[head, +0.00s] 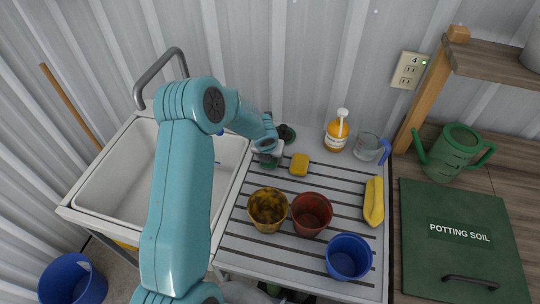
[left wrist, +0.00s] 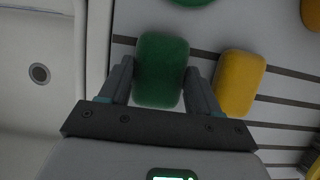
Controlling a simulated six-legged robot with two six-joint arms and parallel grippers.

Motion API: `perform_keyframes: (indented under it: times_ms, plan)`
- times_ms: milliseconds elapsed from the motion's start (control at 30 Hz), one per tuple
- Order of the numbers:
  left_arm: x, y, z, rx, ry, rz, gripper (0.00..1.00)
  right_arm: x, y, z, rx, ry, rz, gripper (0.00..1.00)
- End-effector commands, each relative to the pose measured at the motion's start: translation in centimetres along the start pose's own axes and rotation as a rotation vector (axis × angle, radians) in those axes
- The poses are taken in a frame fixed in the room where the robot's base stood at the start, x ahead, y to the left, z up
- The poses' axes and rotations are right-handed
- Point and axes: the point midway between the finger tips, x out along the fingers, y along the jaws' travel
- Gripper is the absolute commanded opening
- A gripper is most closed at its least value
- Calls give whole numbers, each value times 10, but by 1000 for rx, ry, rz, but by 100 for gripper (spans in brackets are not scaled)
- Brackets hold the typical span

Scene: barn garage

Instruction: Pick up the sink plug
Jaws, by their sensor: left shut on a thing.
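My left gripper (left wrist: 158,72) is shut on a green, rounded block (left wrist: 160,85) that looks like a sponge, with one finger against each side. In the head view the gripper (head: 270,154) is over the draining board beside the basin, and the green block (head: 267,163) shows partly below it. A dark green round thing (head: 287,134), possibly the sink plug, lies just behind the gripper, partly hidden by the arm. Its green edge shows at the top of the left wrist view (left wrist: 190,2). My right gripper is not in view.
A yellow block (head: 299,164) lies right of the gripper. The white basin (head: 107,180) is at left, its drain (left wrist: 39,73) uncovered. The board (head: 300,255) holds a yellow pot (head: 266,222), red pot (head: 312,224), blue pot (head: 347,267), yellow cloth (head: 373,202), bottle (head: 336,135) and jug (head: 367,147).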

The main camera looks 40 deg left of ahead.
Motion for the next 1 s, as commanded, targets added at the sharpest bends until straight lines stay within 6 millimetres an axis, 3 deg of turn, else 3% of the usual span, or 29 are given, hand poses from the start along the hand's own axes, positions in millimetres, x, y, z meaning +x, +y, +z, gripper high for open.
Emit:
perform_keyframes:
  times_ms: [267,300,333,367,733,1000]
  plan:
    - [4,0,-2,0,0,1,18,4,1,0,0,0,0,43]
    - [2,0,-1,0,0,1,75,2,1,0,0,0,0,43]
    - [2,0,-1,0,0,1,85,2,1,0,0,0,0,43]
    - [2,0,-1,0,0,1,88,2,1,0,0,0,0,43]
    - [-6,0,1,0,-1,1,88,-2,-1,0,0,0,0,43]
    - [-66,0,2,-1,-4,1,88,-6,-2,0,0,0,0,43]
